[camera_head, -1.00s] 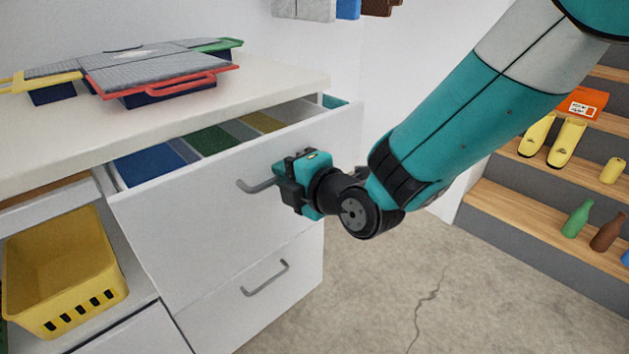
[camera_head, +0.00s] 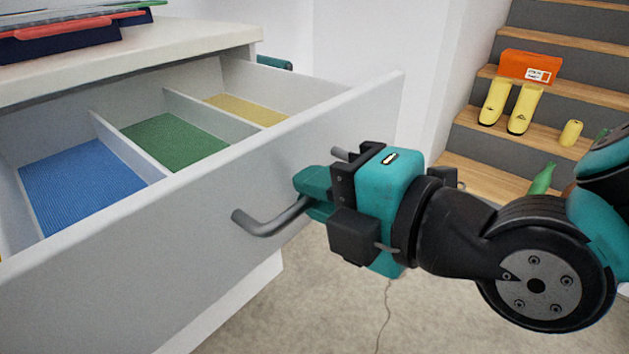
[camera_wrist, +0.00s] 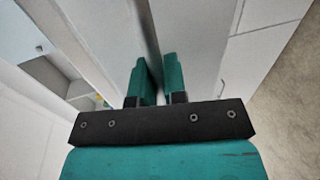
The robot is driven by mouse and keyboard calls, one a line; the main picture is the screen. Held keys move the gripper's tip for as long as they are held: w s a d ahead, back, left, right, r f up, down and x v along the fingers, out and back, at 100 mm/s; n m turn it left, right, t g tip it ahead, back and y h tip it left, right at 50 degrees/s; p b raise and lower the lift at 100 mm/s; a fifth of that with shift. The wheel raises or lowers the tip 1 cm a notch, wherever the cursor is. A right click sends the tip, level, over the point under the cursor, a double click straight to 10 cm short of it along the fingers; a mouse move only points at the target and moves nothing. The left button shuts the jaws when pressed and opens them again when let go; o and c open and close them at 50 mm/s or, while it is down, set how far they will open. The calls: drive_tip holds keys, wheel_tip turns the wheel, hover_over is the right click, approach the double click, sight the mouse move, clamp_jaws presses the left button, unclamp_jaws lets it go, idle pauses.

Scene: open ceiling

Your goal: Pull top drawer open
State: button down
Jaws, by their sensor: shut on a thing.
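The white top drawer (camera_head: 215,200) stands well out from its cabinet in the head view. Inside it are compartments with a blue mat (camera_head: 82,184), a green mat (camera_head: 175,140) and a yellow mat (camera_head: 247,109). My gripper (camera_head: 312,192) is shut on the drawer's grey bar handle (camera_head: 270,222), at the handle's right part. The handle's left end is free to see; the part between the fingers is hidden. In the wrist view, the teal fingers (camera_wrist: 157,78) sit on either side of the handle (camera_wrist: 150,35).
Wooden steps (camera_head: 480,178) at the right hold an orange box (camera_head: 528,66), yellow shoe-like things (camera_head: 510,106) and a green bottle (camera_head: 542,178). Bare concrete floor (camera_head: 330,300) lies below.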

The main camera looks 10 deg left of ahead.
drive_tip(key=c, duration=1.2)
unclamp_jaws()
drive_tip(key=shift+r, duration=0.1)
drive_tip(key=o, duration=0.9)
drive_tip(key=r+p, duration=0.2)
drive_tip(key=r, duration=0.4)
drive_tip(key=r+p, duration=0.3)
drive_tip(key=r, duration=0.4)
drive_tip(key=shift+w+a+r+p, duration=0.15)
drive_tip(key=shift+a+r+p, duration=0.05)
drive_tip(key=shift+r+p, duration=0.1)
drive_tip(key=shift+c, duration=0.2)
drive_tip(key=r, duration=0.2)
drive_tip(key=r+p, duration=0.1)
drive_tip(key=r, duration=0.2)
drive_tip(key=shift+s+d, duration=0.2)
drive_tip(key=c, duration=0.8)
drive_tip(key=shift+r, duration=0.7)
drive_tip(key=shift+c, duration=0.2)
drive_tip(key=shift+f, duration=0.15)
